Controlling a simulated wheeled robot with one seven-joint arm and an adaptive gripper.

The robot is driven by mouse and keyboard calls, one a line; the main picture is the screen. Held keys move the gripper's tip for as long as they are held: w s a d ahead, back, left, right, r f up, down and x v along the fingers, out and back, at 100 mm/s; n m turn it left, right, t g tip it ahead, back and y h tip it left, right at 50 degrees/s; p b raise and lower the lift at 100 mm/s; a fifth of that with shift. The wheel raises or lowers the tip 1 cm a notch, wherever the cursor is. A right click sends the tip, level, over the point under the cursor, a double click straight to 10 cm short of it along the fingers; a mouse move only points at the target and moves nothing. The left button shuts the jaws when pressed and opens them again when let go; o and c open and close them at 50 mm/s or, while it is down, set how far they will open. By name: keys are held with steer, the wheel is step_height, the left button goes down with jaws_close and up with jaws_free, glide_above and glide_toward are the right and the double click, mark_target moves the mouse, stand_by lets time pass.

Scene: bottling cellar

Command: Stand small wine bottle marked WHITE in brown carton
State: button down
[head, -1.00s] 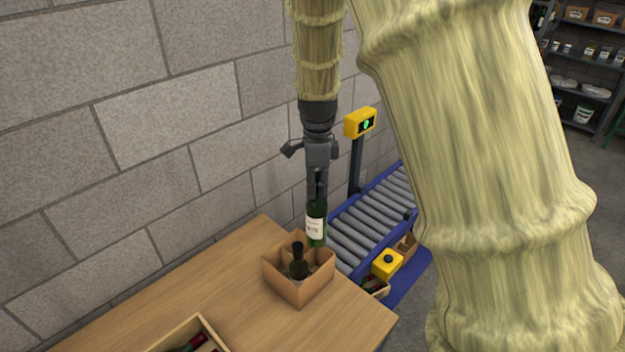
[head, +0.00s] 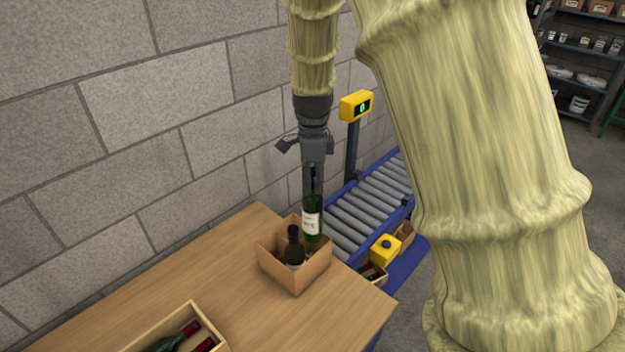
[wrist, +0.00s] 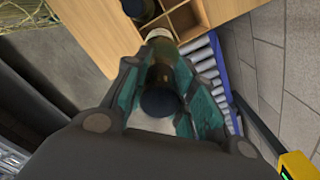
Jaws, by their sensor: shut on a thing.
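The green wine bottle with a white label (head: 312,222) hangs upright under my gripper (head: 312,178), which is shut on its neck. The label is too small to read fully. The bottle's lower end is at the back right part of the brown carton (head: 293,275), and its base is hidden behind the carton wall or inside it. A darker bottle (head: 293,248) stands in the carton's front left part. In the wrist view, the held bottle (wrist: 160,85) lies between the fingers, with the carton's dividers (wrist: 183,20) beyond it.
The carton stands on a wooden table (head: 220,270) near its right end. A wooden crate with lying bottles (head: 205,315) is at the front. A blue roller conveyor (head: 362,205) with a yellow display (head: 355,106) runs behind. A block wall (head: 200,110) stands at the left.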

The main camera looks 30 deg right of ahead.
mark_target(313, 194)
steer(key=shift+f+b, duration=4.25)
steer(key=shift+f, duration=0.45)
steer(key=shift+f+b, duration=0.3)
steer(key=shift+f, duration=1.8)
jaws_free()
steer(key=shift+r, duration=0.15)
steer(key=shift+r+p, duration=4.35)
